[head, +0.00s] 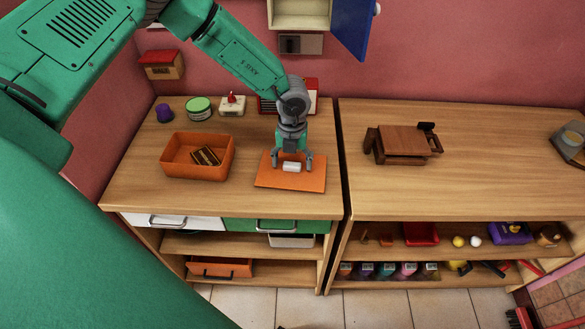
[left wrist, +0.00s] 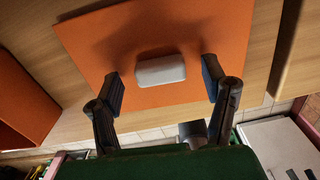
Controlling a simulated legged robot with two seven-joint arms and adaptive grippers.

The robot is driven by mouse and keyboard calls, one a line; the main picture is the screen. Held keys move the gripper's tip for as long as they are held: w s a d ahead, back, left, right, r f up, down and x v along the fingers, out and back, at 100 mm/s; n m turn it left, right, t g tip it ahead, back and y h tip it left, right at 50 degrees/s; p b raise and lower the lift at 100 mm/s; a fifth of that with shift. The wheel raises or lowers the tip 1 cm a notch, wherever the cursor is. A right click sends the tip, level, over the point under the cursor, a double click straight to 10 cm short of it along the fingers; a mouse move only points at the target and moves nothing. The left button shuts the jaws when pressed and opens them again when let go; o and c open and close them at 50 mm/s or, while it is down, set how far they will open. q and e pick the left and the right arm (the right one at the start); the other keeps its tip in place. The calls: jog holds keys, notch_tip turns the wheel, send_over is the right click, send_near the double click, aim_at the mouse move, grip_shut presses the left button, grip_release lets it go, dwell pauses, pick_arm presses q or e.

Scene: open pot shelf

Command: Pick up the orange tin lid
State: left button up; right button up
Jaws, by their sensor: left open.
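The orange tin lid (head: 312,180) looks like a flat orange square lying on the left wooden worktop. A small white block, seemingly its handle (head: 291,167), sits on top of it. In the left wrist view, the lid (left wrist: 95,45) fills the middle and the pale handle (left wrist: 161,70) lies between my fingers. My left gripper (head: 291,163) points down over the lid. Its two fingers are open, one on either side of the handle, with a visible gap on each side in the left wrist view (left wrist: 163,83). My right gripper is not in view.
An orange open box (head: 226,160) holding a dark item stands left of the lid. A purple cup (head: 163,112), green tin (head: 199,109) and red-and-white box (head: 312,95) stand behind. A wooden piece (head: 402,143) is on the right worktop, otherwise mostly clear.

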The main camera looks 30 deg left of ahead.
pick_arm(q)
jog(key=shift+w+f, duration=0.1)
jog(key=shift+f, duration=0.75)
jog(key=c, duration=1.3)
jog(key=shift+s, duration=0.2)
